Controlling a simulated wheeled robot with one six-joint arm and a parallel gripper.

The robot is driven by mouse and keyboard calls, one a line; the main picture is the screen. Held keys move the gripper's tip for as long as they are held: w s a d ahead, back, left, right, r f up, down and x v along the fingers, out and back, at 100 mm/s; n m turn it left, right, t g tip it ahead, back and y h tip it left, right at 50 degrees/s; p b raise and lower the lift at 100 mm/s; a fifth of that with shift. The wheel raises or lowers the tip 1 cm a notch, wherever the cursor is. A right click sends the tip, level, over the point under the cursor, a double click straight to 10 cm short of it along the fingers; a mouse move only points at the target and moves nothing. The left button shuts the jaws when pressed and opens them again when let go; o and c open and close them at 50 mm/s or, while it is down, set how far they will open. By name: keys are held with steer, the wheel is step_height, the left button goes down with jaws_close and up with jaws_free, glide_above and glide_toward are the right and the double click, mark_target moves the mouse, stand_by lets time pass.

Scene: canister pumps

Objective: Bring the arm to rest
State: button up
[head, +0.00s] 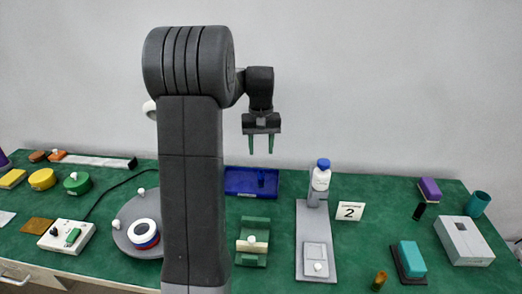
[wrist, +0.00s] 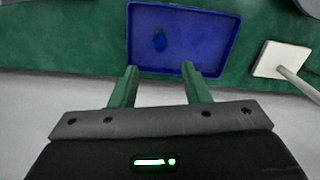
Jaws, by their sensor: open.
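My gripper (head: 261,144) hangs high above the back of the table, fingers pointing down, open and empty. In the wrist view its two green fingers (wrist: 161,88) are spread apart with nothing between them. Below it a blue tray (head: 236,190) lies on the green table, with a small dark blue piece (head: 261,180) in it. The tray also shows in the wrist view (wrist: 190,25), beyond the fingertips. My arm stands upright in the head view and hides part of the table.
A grey stand with a white, blue-capped bottle (head: 320,181) is right of the tray, beside a "2" card (head: 350,211). A green cradle (head: 252,258) is in front. A round grey plate with stacked rings (head: 143,234) is at left. The air around my gripper is clear.

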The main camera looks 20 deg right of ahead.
mark_target(261, 172)
step_height(261, 172, down, 12)
steer(key=shift+f+b, duration=0.1)
steer(key=shift+b, duration=0.25)
steer(key=shift+r, duration=1.7)
